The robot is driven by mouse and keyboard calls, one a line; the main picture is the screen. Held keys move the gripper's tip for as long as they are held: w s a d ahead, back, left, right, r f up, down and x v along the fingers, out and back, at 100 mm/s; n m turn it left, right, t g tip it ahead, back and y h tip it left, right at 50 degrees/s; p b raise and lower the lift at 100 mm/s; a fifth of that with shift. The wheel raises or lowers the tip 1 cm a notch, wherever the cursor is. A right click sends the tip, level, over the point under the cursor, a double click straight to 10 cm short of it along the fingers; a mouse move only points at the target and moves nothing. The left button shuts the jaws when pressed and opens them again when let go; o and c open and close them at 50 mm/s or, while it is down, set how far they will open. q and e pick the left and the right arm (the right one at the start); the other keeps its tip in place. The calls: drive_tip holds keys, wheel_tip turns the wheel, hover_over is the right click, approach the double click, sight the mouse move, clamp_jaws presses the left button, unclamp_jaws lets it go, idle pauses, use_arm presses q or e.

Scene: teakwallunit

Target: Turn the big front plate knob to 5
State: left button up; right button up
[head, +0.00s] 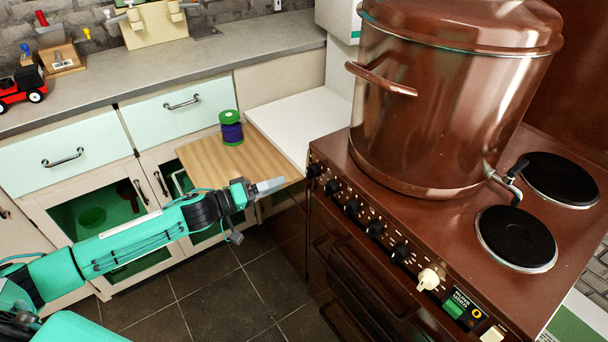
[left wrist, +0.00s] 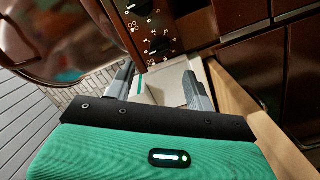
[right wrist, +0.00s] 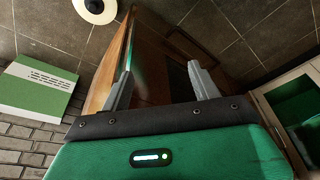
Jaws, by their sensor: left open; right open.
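The brown stove (head: 560,240) stands at the right in the head view. Its slanted front panel carries a row of black knobs (head: 374,229) and a cream knob (head: 428,279) further right. I cannot tell which one is the big front plate knob. A black front plate (head: 515,237) is bare. My left gripper (head: 270,186) is open and empty, left of the panel's left end and apart from it. In the left wrist view, two black knobs (left wrist: 160,43) show beyond its fingers (left wrist: 160,85). My right gripper (right wrist: 162,82) is open and empty; the head view does not show it.
A big brown pot (head: 435,100) with a lid covers the stove's left part; its tap reaches beside the front plate. A wooden board (head: 200,155) juts out near my left gripper, with a green and purple spool (head: 231,128) on it. The tiled floor (head: 200,290) is clear.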

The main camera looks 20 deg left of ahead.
sight(312, 172)
use_arm(q)
drive_tip(key=x, duration=0.9)
drive_tip(key=c, duration=0.9)
